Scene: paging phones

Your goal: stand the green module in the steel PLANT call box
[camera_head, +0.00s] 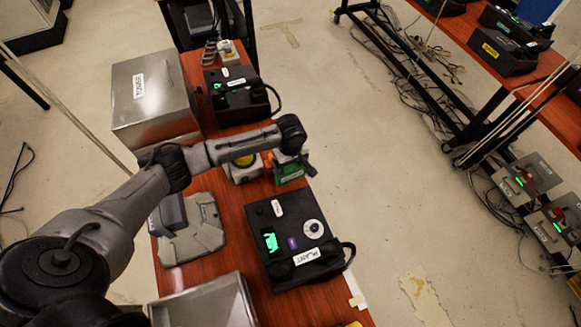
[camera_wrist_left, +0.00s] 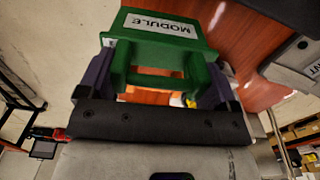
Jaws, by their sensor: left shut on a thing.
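The green module (camera_head: 290,173) hangs below my left gripper (camera_head: 293,154), over or just above the red-brown table. In the left wrist view the green module (camera_wrist_left: 185,32), with a white MODULE label, sits between the two fingers of my left gripper (camera_wrist_left: 160,72), which is shut on it. An open steel box (camera_head: 205,305) stands at the bottom of the head view, cut off by the frame; its label is hidden. A grey surface with a label ending in NT (camera_wrist_left: 300,60) shows at the right of the wrist view. My right gripper is not in view.
A black phone labelled PLANT (camera_head: 300,235) lies nearer on the table. A steel box (camera_head: 155,100) and another black phone (camera_head: 240,95) stand farther off. A yellow-topped device (camera_head: 243,168) is left of the module; a grey cradle (camera_head: 195,235) lies at left.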

